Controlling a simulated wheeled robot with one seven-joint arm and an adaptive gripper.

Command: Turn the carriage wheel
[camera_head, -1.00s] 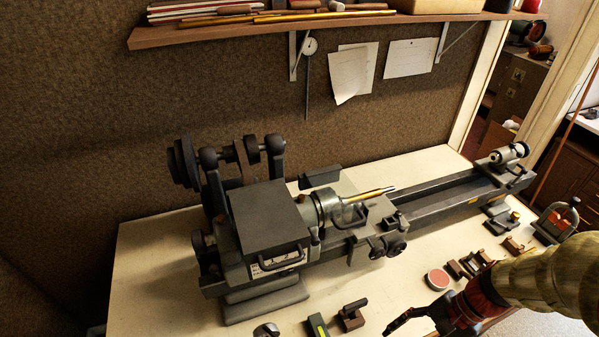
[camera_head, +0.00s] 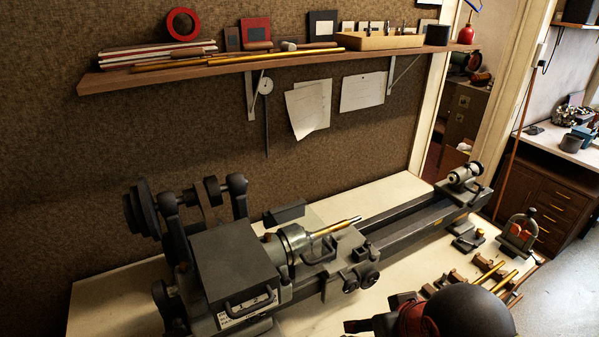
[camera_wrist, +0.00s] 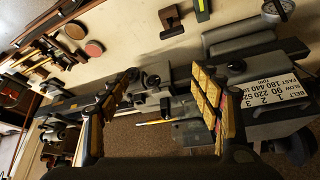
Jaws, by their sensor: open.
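The lathe's carriage (camera_head: 346,246) sits on the bed, just right of the chuck (camera_head: 292,243). The dark round carriage wheel (camera_head: 370,279) is on its front, beside a similar dark knob. My gripper (camera_head: 362,325) is at the bottom edge of the head view, below and in front of the wheel, partly cut off. In the wrist view, my gripper (camera_wrist: 165,92) has its padded fingers wide apart with nothing held. The carriage front and its wheels (camera_wrist: 152,80) show between the fingers, farther off. Contact with the wheel is not visible.
The headstock (camera_head: 230,265) stands left of the carriage, and the tailstock (camera_head: 463,177) at the bed's far right end. Blocks, brass rods (camera_head: 502,279) and a small vise-like tool (camera_head: 518,232) crowd the bench front right. A shelf (camera_head: 270,58) runs above.

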